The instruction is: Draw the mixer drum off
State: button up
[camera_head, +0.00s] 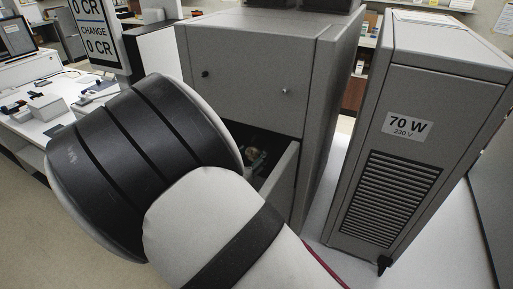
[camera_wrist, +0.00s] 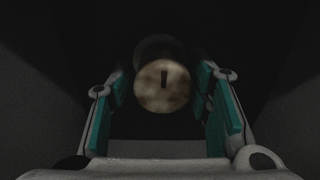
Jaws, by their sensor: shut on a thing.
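The mixer drum (camera_wrist: 162,86) shows in the wrist view as a round, mottled tan end face with a dark slot in it. A dim rounded shape lies behind its upper edge. My gripper (camera_wrist: 163,98) has its teal-padded fingers on either side of the drum and is shut on it. In the head view, my gripper (camera_head: 254,158) is partly seen inside the dark opening of a grey cabinet (camera_head: 243,75). My arm hides much of that opening. The inside is too dark to tell how the drum is seated.
A grey panel (camera_head: 284,187) stands at the right side of the opening. A grey unit marked 70 W (camera_head: 392,160) stands close by on the right. A till display (camera_head: 98,32) and a white counter (camera_head: 50,115) are at the left.

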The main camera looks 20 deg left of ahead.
jog(key=shift+s+a+p, duration=0.15)
jog(key=shift+s+p, duration=0.7)
jog(key=shift+s, duration=1.55)
jog(key=shift+r, duration=0.1)
